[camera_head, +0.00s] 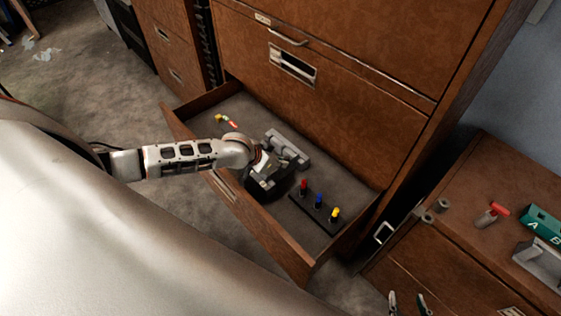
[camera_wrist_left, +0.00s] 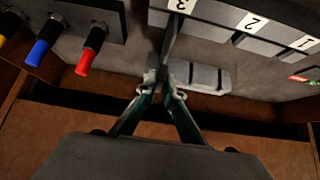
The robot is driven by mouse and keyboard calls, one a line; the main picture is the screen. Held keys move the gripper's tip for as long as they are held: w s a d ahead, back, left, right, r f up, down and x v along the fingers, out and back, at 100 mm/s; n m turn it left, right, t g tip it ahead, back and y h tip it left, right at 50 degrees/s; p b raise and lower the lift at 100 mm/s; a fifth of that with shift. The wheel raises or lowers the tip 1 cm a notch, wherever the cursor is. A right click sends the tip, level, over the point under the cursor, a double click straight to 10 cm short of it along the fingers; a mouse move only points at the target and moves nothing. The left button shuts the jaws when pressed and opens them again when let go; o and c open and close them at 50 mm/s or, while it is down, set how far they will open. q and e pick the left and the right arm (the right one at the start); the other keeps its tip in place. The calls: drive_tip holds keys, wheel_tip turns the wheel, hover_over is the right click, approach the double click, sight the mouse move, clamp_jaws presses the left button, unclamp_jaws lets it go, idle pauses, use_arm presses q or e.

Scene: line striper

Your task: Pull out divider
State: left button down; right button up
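My left gripper (camera_head: 262,165) reaches down into the open drawer (camera_head: 244,205) in the head view, over a dark block. In the left wrist view, its green fingertips (camera_wrist_left: 163,88) are close together with a thin dark upright plate, the divider (camera_wrist_left: 172,38), between them. The fingers look shut on its lower end in that picture. In the head view the arm and gripper hide much of the block. My right gripper (camera_head: 407,303) shows at the bottom edge, open and empty, its fingers apart.
A black holder (camera_head: 316,214) with red, blue and yellow pegs stands in the drawer near the block. A light grey slotted piece (camera_head: 287,150) lies behind the gripper. A small yellow and red item (camera_head: 227,121) lies at the far left. A cabinet top (camera_head: 470,235) is right.

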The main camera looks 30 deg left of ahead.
use_arm(q)
drive_tip(key=shift+r+p, duration=0.65)
drive_tip(key=shift+p, duration=0.25)
use_arm(e)
drive_tip(key=shift+w+r, duration=0.25)
drive_tip(key=shift+r, duration=0.85)
use_arm(q)
drive_tip(key=shift+r+p, duration=1.6)
drive_tip(key=shift+p, duration=0.25)
drive_tip(key=shift+r+p, duration=0.85)
drive_tip(key=shift+p, duration=0.3)
drive_tip(key=shift+r, duration=1.05)
drive_tip(key=shift+r+p, duration=0.15)
drive_tip(key=shift+p, duration=0.15)
use_arm(e)
drive_tip(key=shift+h, duration=0.3)
drive_tip(key=r, duration=0.1)
drive_tip(key=d+r, duration=0.1)
drive_tip(key=s+d+r, duration=0.1)
drive_tip(key=r, duration=0.1)
drive_tip(key=shift+d, duration=0.1)
drive_tip(key=shift+f, duration=0.1)
